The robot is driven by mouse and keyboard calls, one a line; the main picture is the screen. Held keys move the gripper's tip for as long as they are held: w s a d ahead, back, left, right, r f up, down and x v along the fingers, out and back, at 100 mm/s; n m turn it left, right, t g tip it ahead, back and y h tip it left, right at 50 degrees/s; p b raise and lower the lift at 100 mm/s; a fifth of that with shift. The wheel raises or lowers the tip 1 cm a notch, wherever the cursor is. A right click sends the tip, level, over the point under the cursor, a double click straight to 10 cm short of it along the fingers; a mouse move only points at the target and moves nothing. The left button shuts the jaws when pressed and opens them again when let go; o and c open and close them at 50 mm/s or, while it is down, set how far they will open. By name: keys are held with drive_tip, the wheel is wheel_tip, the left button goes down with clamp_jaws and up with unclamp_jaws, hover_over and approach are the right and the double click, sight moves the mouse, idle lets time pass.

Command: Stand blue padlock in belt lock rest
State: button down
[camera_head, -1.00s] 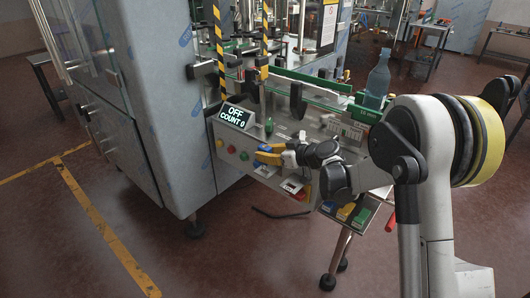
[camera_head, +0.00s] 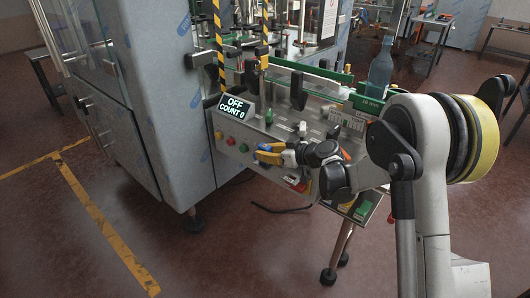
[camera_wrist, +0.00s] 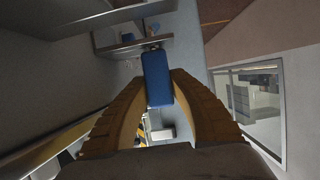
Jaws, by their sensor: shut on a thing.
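The blue padlock (camera_wrist: 157,78) is held between the two yellow-orange fingers of my gripper (camera_wrist: 158,92) in the wrist view. It also shows as a small blue patch at the fingertips in the head view (camera_head: 265,147). My gripper (camera_head: 268,153) is shut on it, in front of the machine's control panel (camera_head: 227,152). The padlock's shackle cannot be made out. The belt lock rest cannot be told apart for sure; small fittings and a red part (camera_head: 300,187) show on the panel front near my gripper.
A lit display reading "OFF COUNT 0" (camera_head: 236,105) stands above coloured buttons on the panel.

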drive_tip(key=shift+f+b, duration=0.3)
idle(0.5)
drive_tip(key=c, duration=1.2)
unclamp_jaws()
drive_tip(key=v, duration=1.2)
drive_tip(key=s+d+r+m+g+h, duration=0.1)
drive_tip(key=s+d+r+m+h, duration=0.15)
drive_tip(key=s, duration=0.45)
drive_tip(key=s+d+r+m+h, duration=0.1)
drive_tip(key=s+r+m+h, duration=0.15)
drive_tip(key=s, duration=0.55)
drive_tip(key=s+d+m+h, duration=0.1)
drive_tip(key=s+d+h, duration=0.1)
drive_tip(key=s, duration=0.3)
drive_tip(key=s+d+m+h, duration=0.2)
drive_tip(key=s+d, duration=0.2)
drive_tip(key=s, duration=0.2)
drive_tip(key=s+d+m+h, duration=0.1)
drive_tip(key=s+d+m, duration=0.1)
drive_tip(key=s, duration=0.4)
drive_tip(key=shift+d+f+h, duration=0.35)
drive_tip(key=shift+d+h, duration=0.05)
drive_tip(key=shift+d, duration=0.2)
